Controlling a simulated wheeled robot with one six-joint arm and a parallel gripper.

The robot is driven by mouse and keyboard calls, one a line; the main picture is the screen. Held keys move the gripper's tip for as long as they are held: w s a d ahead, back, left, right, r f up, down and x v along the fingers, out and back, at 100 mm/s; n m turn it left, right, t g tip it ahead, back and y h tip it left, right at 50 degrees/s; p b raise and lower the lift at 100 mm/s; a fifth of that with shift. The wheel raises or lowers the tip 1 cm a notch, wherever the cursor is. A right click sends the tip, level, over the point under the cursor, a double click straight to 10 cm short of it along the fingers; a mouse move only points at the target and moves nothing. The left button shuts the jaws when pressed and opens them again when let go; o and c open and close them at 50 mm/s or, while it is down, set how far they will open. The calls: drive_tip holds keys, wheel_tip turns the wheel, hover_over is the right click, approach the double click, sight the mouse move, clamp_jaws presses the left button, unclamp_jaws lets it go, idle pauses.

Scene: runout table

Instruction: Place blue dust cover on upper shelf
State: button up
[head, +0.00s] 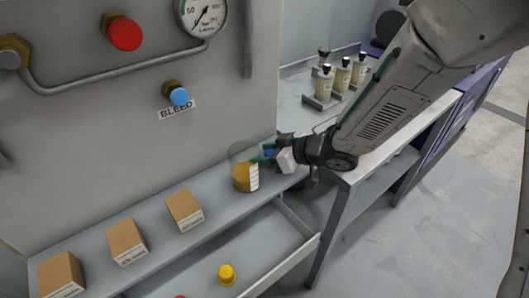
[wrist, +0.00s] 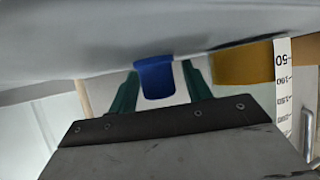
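The blue dust cover (wrist: 155,80) sits between the two green fingertips of my gripper (wrist: 160,80) in the wrist view. A pale gap shows between the cover and the right finger; the left finger is very close to it. In the head view only a small bit of blue (head: 269,153) shows at my gripper (head: 272,156), beside the beaker. The upper shelf (head: 80,247) runs along the base of the grey panel. Contact between cover and shelf is hidden.
A clear beaker of amber liquid (head: 245,178) stands right beside my gripper. Several cardboard boxes (head: 185,211) line the shelf. A yellow cap (head: 227,274) lies in the lower tray (head: 264,238). A blue knob (head: 179,97) is on the panel. Bottles (head: 341,75) stand on a bench behind.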

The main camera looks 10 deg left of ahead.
drive_tip(key=shift+r, duration=0.15)
drive_tip(key=v, duration=1.2)
drive_tip(key=w+d+r+m+t+h, duration=0.3)
drive_tip(key=d+r+h, duration=0.15)
drive_tip(key=d, duration=0.45)
drive_tip(key=w+d+r+m+t+h, duration=0.25)
drive_tip(key=d+m+h, duration=0.2)
drive_tip(key=d, duration=0.45)
drive_tip(key=s+d+r+m+g+h, duration=0.2)
drive_tip(key=s+d+r+m+h, duration=0.15)
drive_tip(key=s+d, duration=0.45)
drive_tip(key=s+d+m+g, duration=0.1)
drive_tip(key=s+m+g, duration=0.2)
drive_tip(key=s, duration=1.6)
drive_tip(key=g+y, duration=0.1)
drive_tip(key=g, duration=0.2)
drive_tip(key=shift+d+r, duration=0.15)
drive_tip(key=shift+r, duration=0.2)
